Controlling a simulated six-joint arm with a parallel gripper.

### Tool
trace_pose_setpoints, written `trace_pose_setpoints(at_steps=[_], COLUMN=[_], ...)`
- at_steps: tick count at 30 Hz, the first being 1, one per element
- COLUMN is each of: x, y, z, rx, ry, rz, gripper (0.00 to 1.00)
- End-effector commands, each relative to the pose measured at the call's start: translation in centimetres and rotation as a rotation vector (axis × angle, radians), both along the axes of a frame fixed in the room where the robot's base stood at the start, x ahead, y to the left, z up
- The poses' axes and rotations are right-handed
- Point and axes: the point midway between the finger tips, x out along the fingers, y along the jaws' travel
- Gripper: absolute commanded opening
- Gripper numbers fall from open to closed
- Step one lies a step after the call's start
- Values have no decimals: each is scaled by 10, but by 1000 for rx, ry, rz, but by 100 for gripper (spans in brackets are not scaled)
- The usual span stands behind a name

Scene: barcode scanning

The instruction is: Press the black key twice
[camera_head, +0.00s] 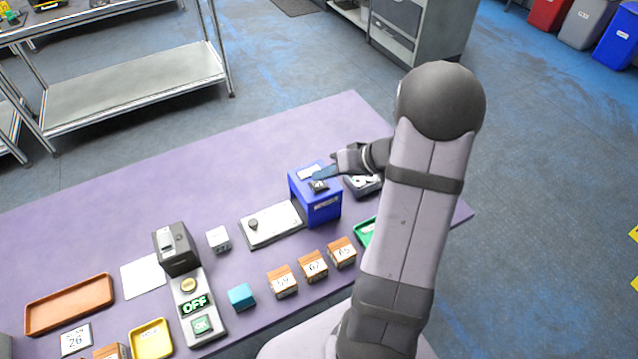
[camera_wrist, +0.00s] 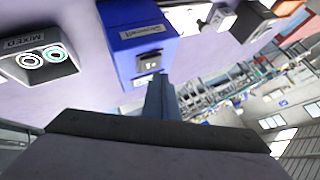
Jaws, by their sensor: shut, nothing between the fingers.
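The black key (camera_head: 318,186) sits on top of a blue box (camera_head: 321,208) in the middle of the purple table. In the wrist view the black key (camera_wrist: 150,61) shows on the blue box (camera_wrist: 139,28), with a small light mark on its face. My gripper (camera_head: 318,174) is shut and empty, its blue-grey fingers together. In the wrist view the fingertips (camera_wrist: 160,78) lie just below the key in the picture. I cannot tell whether they touch it. A pale label lies on the box top behind the fingers.
A grey box marked "MIXED" (camera_wrist: 40,58) stands beside the blue box. The table's back left is clear.

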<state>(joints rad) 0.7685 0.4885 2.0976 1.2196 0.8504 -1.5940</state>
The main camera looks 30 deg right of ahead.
Motion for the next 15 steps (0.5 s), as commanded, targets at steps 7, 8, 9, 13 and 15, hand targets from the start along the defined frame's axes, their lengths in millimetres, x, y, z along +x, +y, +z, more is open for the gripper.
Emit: trace_pose_setpoints(at_steps=[7, 8, 9, 13, 15], x=[0, 0, 0, 0, 0], y=[0, 0, 0, 0, 0], z=[-5, -6, -7, -9, -9], rx=[-1, -1, -1, 0, 0], ry=[-1, -1, -1, 0, 0], rz=[0, 0, 0, 0, 0], gripper=[0, 0, 0, 0, 0])
